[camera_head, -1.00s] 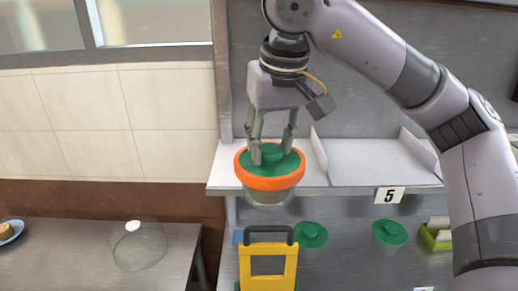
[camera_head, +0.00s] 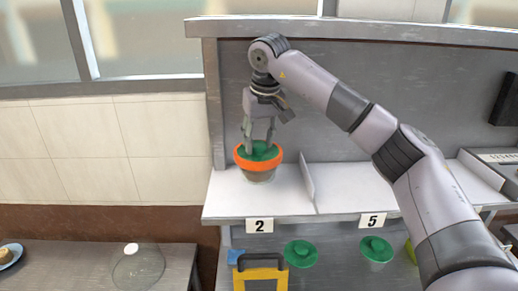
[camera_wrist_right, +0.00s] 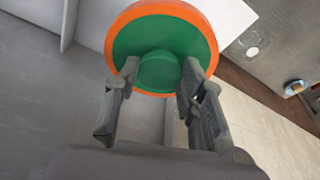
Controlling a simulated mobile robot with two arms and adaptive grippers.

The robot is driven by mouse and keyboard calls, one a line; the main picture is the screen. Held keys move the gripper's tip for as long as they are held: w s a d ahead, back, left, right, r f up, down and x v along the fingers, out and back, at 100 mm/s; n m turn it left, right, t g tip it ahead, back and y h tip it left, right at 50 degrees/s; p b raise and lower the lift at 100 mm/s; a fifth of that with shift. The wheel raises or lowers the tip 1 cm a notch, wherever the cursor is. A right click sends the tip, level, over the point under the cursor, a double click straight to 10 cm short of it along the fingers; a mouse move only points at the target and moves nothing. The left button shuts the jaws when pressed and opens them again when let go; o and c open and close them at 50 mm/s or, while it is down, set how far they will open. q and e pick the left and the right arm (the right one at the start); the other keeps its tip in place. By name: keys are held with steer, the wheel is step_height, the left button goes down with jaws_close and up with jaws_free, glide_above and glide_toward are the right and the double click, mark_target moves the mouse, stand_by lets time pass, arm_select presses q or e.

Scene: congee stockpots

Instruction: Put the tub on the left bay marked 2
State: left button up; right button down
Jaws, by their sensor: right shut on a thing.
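My right gripper (camera_head: 260,147) comes down from above and is shut on the lid's knob. In the right wrist view the fingers (camera_wrist_right: 160,72) sit either side of the knob on the green lid (camera_wrist_right: 137,40). The tub is upright, over or on the left bay (camera_head: 285,202), behind the card marked 2 (camera_head: 259,226). I cannot tell whether its base touches the shelf. My left gripper is out of view.
A low divider (camera_head: 308,186) separates this bay from the empty bay marked 5 (camera_head: 373,221). Green-lidded tubs (camera_head: 301,254) and a yellow-framed item (camera_head: 262,272) stand below. A clear dome (camera_head: 138,266) is on the left counter.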

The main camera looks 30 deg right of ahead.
mark_target(259, 156)
step_height(259, 156, down, 2)
steer(key=shift+f+p, duration=0.2)
steer(key=shift+p, duration=0.25)
steer(key=p+x, duration=0.2)
steer(key=shift+s+f, duration=0.1)
steer(key=shift+f, duration=0.3)
steer(key=shift+d+f+p, duration=0.15)
steer(key=shift+f+p, duration=0.15)
steer(key=shift+f, duration=0.05)
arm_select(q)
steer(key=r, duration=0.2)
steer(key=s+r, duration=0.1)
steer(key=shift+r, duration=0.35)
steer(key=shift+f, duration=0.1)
arm_select(e)
steer(key=shift+f, duration=0.1)
steer(key=c, duration=1)
jaws_free()
steer(key=shift+f, duration=0.1)
steer(key=shift+c, duration=0.2)
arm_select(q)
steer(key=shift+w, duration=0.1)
